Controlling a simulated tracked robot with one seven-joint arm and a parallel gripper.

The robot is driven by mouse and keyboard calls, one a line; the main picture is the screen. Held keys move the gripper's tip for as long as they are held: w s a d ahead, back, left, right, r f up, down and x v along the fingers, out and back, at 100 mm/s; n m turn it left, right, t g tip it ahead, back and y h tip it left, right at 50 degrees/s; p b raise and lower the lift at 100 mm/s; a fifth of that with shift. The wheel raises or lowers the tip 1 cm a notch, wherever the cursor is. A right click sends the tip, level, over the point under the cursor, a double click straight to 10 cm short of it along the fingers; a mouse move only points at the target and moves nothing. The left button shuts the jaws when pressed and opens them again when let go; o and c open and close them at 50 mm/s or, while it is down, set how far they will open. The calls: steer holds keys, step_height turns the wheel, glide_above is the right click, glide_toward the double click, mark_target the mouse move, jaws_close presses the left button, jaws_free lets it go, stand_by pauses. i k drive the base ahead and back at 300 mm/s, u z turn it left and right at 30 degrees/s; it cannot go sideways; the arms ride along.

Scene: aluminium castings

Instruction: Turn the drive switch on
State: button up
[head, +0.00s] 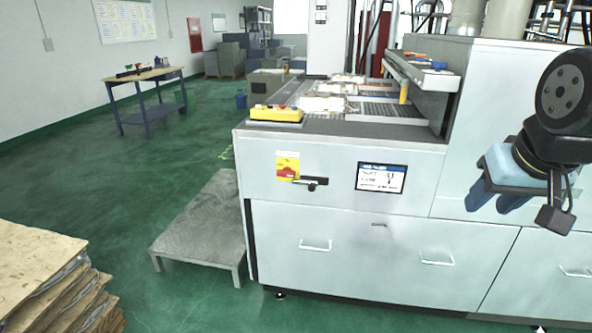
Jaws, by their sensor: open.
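The drive switch (288,168) is a red rotary handle on a yellow plate, set on the front of the large grey-white machine (335,245). A small black lever or bar (312,182) sits just right of it on the same panel. The switch is too small to read its exact position. My gripper (516,203) is at the right of the head view, in front of the machine's right part, well apart from the switch. Its blue fingers point down, open, with nothing seen between them.
A yellow control box (276,114) with buttons sits on the machine's top edge. A display screen (381,177) is right of the switch. A low grey step (203,225) stands at the machine's left side. Stacked cardboard (45,270) is at lower left. Green floor is clear between.

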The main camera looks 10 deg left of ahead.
mark_target(287, 172)
steer(key=i, duration=0.9)
steer(key=u, duration=0.05)
